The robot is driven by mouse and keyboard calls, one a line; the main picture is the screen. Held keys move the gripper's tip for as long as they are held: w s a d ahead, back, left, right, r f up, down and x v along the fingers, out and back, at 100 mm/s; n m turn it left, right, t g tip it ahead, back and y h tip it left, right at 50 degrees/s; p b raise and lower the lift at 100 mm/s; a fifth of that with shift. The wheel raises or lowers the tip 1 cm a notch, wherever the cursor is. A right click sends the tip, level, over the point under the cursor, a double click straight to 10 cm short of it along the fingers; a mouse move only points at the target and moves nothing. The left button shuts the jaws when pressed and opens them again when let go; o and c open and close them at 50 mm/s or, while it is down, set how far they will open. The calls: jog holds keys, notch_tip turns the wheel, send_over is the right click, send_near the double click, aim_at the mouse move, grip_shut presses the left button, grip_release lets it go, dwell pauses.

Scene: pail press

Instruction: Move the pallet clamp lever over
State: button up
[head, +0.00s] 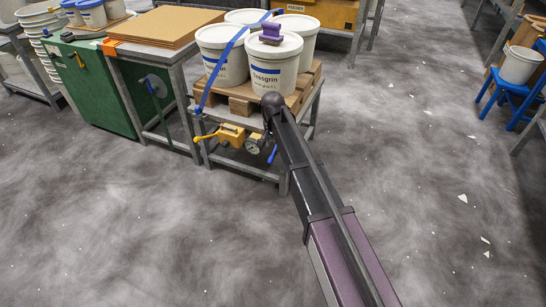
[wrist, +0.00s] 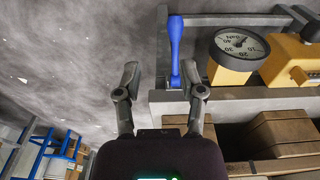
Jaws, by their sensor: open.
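A blue lever (wrist: 176,45) stands at the edge of the grey pallet stand, next to a round dial gauge (wrist: 239,45) in a yellow housing. In the wrist view my gripper (wrist: 160,74) is open, with one finger on each side of the lever's lower part. The lever lies nearer the right finger; I cannot tell whether they touch. In the head view the blue lever (head: 272,154) hangs below the stand's top, right of the gauge (head: 252,146). The end of my arm hides my gripper there.
White pails (head: 272,62) stand on a wooden pallet (head: 242,98) under a blue strap (head: 228,60). A yellow valve-like block with a handle (head: 206,137) sits left of the gauge. A bench (head: 160,48) stands close left. The floor in front is clear.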

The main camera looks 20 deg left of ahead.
aim_at(270, 160)
jog(key=shift+a+f+b, duration=0.55)
jog(key=shift+a+f, duration=0.4)
jog(key=shift+a, duration=0.15)
jog(key=shift+f, duration=0.1)
jog(key=f+b, duration=0.8)
jog(key=shift+w+d, duration=0.1)
jog(key=shift+w, duration=0.25)
jog(key=shift+r, duration=0.2)
jog(key=c, duration=0.6)
